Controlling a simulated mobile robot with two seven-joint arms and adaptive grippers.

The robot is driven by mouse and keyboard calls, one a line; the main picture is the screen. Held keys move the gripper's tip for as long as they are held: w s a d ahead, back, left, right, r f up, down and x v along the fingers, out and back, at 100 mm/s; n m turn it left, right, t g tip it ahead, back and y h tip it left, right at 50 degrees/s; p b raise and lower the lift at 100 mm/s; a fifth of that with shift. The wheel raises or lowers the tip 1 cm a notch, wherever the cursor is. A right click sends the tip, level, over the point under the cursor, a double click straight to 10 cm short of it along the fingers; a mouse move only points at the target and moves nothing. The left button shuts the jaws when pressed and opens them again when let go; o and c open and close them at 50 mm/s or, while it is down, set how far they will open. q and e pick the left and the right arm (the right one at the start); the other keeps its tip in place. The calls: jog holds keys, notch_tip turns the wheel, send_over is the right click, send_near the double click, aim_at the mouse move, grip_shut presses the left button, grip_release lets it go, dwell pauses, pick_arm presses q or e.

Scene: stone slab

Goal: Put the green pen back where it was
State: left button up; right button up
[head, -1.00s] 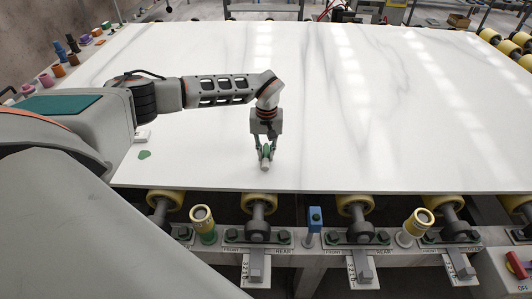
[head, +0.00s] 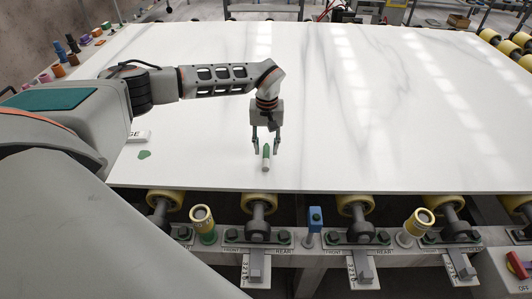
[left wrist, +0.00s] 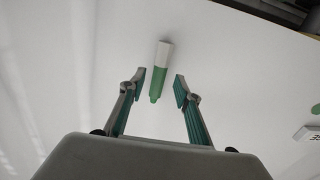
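The green pen (head: 266,158), with a green part and a white end, lies on the white stone slab (head: 330,110) near its front edge. In the left wrist view the pen (left wrist: 160,72) lies between and just beyond my fingertips, touching neither. My left gripper (head: 267,150) is open around the pen's far end in the head view; it also shows open in the left wrist view (left wrist: 159,90). My right gripper is not in view.
A green patch (head: 144,155) and a white block (head: 139,136) are on the slab's left part. Yellow rollers, a blue block (head: 315,219) and yellow-topped cylinders (head: 202,217) line the frame in front. Small coloured items stand along the left edge. Most of the slab is clear.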

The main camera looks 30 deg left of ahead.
aim_at(266, 155)
pick_arm(q)
notch_tip(266, 155, up, 9)
jog(key=shift+b, duration=0.3)
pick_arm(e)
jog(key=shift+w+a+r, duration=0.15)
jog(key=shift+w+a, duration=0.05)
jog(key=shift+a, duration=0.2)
pick_arm(q)
jog(key=shift+f, duration=0.1)
